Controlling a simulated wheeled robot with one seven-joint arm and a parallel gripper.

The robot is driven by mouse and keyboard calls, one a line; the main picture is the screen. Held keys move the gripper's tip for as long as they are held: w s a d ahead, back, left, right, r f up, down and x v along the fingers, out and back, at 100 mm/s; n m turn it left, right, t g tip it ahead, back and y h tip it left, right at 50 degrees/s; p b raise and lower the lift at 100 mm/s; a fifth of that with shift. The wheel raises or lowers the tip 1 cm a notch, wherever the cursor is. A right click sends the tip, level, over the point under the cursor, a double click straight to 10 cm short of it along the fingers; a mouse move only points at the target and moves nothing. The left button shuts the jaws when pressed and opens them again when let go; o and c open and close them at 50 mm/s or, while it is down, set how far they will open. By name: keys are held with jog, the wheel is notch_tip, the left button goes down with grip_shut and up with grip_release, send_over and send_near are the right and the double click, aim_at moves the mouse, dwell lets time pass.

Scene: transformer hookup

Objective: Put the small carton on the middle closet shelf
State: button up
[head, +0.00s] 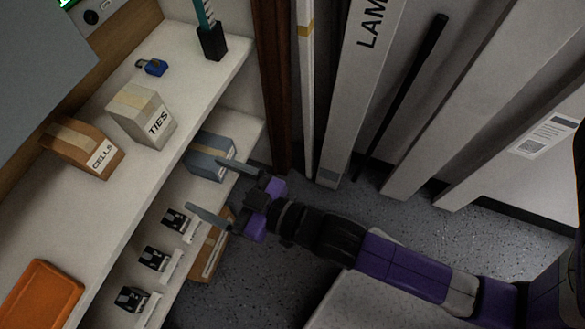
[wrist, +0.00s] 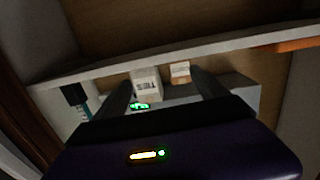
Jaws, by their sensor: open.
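Several cartons are in view, and I cannot tell for sure which is the small carton. A pale carton marked TIES (head: 142,116) and a brown carton marked CELLS (head: 84,149) stand on the upper surface (head: 95,205). A blue-grey taped carton (head: 211,157) sits on the shelf below (head: 237,131). My gripper (head: 204,186) is open and appears empty, its fingers reaching towards that shelf near the blue-grey carton; contact is unclear. The wrist view shows the TIES carton (wrist: 146,83) and CELLS carton (wrist: 180,72) beyond the open fingers, looking upside down.
Several small black boxes (head: 155,257) line the lower shelf. A brown box (head: 209,250) stands below it. An orange tray (head: 42,296), a blue padlock-like item (head: 152,67) and a black holder (head: 211,42) are on the upper surface. A dark post (head: 272,85) stands right of the shelves.

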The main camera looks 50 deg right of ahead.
jog(key=s+d+r+m+g+h, duration=0.1)
jog(key=s+d, duration=0.3)
jog(key=s, duration=0.7)
jog(key=s+d+m+h, duration=0.1)
jog(key=s+d, duration=0.4)
jog(key=s, duration=0.6)
jog(key=shift+s+r+m+g+h, duration=0.3)
jog(key=shift+s+r+g+h, duration=0.1)
jog(key=shift+h, duration=0.5)
notch_tip(320, 180, up, 12)
jog(key=p, duration=1.1)
jog(key=shift+f+p, duration=0.15)
jog(key=shift+p, duration=0.2)
